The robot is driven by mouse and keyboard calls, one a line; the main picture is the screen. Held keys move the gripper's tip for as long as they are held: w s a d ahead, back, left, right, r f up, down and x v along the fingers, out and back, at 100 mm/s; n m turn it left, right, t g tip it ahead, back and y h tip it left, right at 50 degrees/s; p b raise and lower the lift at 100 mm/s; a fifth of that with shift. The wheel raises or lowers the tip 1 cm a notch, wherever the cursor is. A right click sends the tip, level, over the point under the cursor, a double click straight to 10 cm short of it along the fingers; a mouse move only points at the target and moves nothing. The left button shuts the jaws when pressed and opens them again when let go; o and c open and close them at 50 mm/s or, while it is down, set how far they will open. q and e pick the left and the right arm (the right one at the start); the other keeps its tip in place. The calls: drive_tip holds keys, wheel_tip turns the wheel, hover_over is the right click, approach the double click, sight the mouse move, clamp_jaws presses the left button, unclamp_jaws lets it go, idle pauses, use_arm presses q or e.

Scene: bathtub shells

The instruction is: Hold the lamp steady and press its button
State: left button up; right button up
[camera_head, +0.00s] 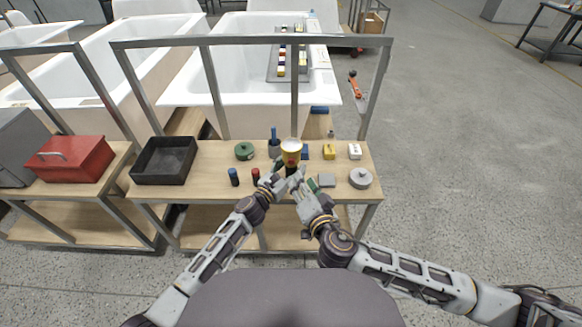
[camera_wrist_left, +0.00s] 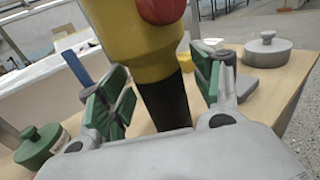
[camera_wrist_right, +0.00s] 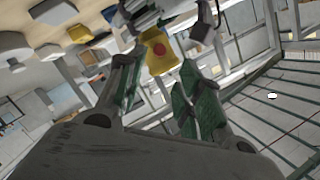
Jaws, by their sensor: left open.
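The lamp (camera_head: 291,148) has a yellow body and a dark lower part, and stands upright near the middle of the workbench. Its red button (camera_wrist_left: 162,8) faces my left wrist camera. My left gripper (camera_head: 284,180) is open. In the left wrist view its green-padded fingers (camera_wrist_left: 158,92) stand on either side of the lamp's black handle (camera_wrist_left: 165,102), with gaps visible. My right gripper (camera_head: 312,186) is beside it, to the right and in front of the lamp. In the right wrist view its fingers (camera_wrist_right: 160,95) are apart and empty, and the lamp (camera_wrist_right: 158,54) with its red button shows beyond them.
On the workbench (camera_head: 215,190) are a black tray (camera_head: 165,160), a green lidded pot (camera_head: 244,151), a blue and a red cylinder (camera_head: 256,175), a grey block (camera_head: 327,180) and a grey round lidded pot (camera_head: 360,178). A metal frame (camera_head: 250,41) rises behind; bathtubs stand beyond.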

use_arm(q)
drive_tip(key=c, duration=1.2)
use_arm(e)
clamp_jaws()
idle(0.6)
